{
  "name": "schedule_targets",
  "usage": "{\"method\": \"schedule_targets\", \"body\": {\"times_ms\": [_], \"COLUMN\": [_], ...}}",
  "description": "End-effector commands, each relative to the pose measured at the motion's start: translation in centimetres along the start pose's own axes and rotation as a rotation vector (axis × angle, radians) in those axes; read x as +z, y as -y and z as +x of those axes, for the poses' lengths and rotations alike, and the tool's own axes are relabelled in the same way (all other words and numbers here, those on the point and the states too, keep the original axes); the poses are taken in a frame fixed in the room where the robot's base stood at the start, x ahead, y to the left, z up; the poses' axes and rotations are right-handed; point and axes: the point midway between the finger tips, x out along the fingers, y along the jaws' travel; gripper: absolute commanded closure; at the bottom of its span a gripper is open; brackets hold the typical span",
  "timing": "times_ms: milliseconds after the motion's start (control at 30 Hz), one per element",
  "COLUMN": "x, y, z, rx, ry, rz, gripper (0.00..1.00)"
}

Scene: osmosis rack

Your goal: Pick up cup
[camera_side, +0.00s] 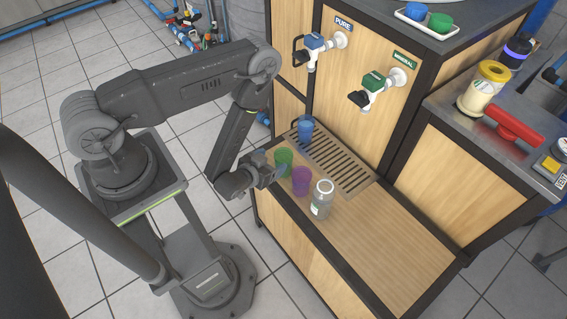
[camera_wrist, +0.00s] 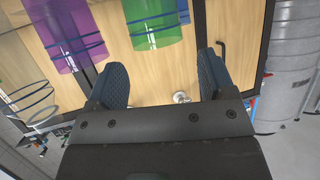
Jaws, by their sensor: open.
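Three cups stand upright on the wooden counter: a green cup (camera_side: 284,161), a purple cup (camera_side: 301,181) and a blue cup (camera_side: 305,129) on the drip grate (camera_side: 340,164). My gripper (camera_side: 280,177) is low at the counter's left edge, beside the green and purple cups. In the wrist view its two fingers (camera_wrist: 162,78) are spread apart with nothing between them. The green cup (camera_wrist: 152,20) lies beyond the fingertips, roughly in line with the gap. The purple cup (camera_wrist: 67,30) is left of it. Both are cut off by the frame top.
A clear jar (camera_side: 321,201) stands just in front of the purple cup. A blue PURE tap (camera_side: 315,42) and a green MINERAL tap (camera_side: 374,82) project from the wooden panel. A tray (camera_side: 425,27) above holds blue and green items. The counter's front right is clear.

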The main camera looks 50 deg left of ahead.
Motion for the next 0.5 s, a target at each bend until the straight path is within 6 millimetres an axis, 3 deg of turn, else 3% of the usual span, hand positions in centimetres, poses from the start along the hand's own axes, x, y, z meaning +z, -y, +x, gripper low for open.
{"method": "schedule_targets", "body": {"times_ms": [267, 500], "x": [0.1, 0.5], "y": [-0.1, -0.3], "z": [2.3, 5.7], "rx": [0.001, 0.000], "ry": [0.000, -0.001], "rz": [0.001, 0.000], "gripper": [0.24, 0.24]}}
